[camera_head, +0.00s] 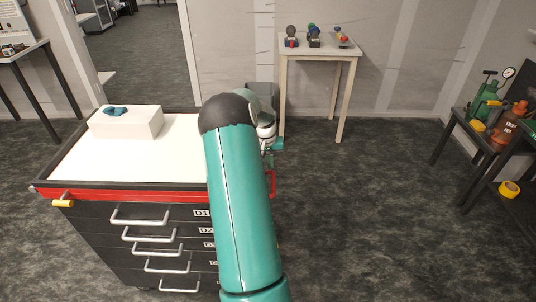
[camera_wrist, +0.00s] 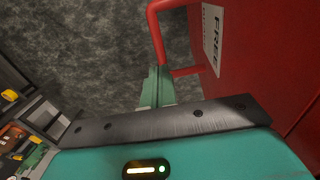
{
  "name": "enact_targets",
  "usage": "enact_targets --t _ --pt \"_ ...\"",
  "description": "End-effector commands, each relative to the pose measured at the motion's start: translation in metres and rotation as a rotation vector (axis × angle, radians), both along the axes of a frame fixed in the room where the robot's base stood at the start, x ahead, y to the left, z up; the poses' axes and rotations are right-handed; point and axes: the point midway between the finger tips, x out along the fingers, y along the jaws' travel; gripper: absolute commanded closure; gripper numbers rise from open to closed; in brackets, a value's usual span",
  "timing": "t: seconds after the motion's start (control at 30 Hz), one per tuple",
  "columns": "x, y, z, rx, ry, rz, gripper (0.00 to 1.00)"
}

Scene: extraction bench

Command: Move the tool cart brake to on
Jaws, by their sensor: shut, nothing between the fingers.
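The tool cart (camera_head: 75,160) stands at left in the head view, with dark drawers, a red band and a pale top. A red bent bar (camera_head: 272,184) sticks out at its right side, partly behind my arm. In the wrist view the red bar (camera_wrist: 156,32) stands off a red panel (camera_wrist: 265,70) with a white label reading "FREE" and smaller unclear text. I cannot tell whether this bar is the brake. My gripper (camera_wrist: 157,85) is shut and empty, its tip close to the bar's lower end; contact is unclear. My arm mostly hides the gripper in the head view.
A white box (camera_head: 127,124) with a blue item sits on the cart. Carpet between is clear.

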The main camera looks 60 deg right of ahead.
Motion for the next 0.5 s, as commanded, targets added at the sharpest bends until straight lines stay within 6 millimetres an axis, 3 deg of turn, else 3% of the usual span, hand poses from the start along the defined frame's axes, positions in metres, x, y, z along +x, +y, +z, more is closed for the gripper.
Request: enact_targets --t 0.23,0.5 --pt "-0.004 -0.002 -0.048 0.002 0.001 -0.002 1.00" --pt "-0.003 -0.004 -0.069 -0.001 0.000 -0.001 1.00"
